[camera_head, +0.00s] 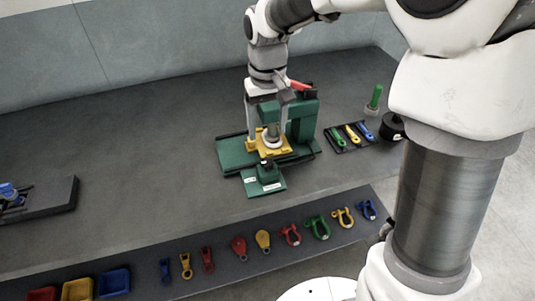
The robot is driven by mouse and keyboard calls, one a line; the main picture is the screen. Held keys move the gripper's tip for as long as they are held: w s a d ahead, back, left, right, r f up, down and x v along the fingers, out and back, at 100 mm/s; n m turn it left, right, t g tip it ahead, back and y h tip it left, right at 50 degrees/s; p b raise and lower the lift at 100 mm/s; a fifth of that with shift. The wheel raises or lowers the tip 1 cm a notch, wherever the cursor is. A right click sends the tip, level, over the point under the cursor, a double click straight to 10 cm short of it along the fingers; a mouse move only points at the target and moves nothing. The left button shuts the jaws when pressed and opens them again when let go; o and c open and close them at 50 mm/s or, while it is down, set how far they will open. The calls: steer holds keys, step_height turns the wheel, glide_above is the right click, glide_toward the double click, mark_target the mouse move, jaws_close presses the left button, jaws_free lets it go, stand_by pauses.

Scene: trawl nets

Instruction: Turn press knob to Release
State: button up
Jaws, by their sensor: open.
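A green press (304,120) stands on the grey bench, with a yellow part (283,149) on its base. In front of it sits a small green panel (277,188) with white labels, too small to read. A dark green knob (266,171) stands on this panel; its exact pointing direction is hard to make out. My gripper (267,128) is open and points down over the yellow part, behind the knob and apart from it. A grey cylinder (271,137) shows between the fingers; I cannot tell whether they touch it.
A dark tray (343,146) of green, yellow and blue tools lies right of the press. A green-handled item (375,98) and a black round object (392,126) stand beyond. Shackles and other coloured fittings line the lower front shelf (215,236).

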mark_target(267, 162)
step_height(267, 162, down, 11)
steer(key=shift+r+b, duration=0.1)
steer(key=shift+b, duration=0.4)
jaws_close()
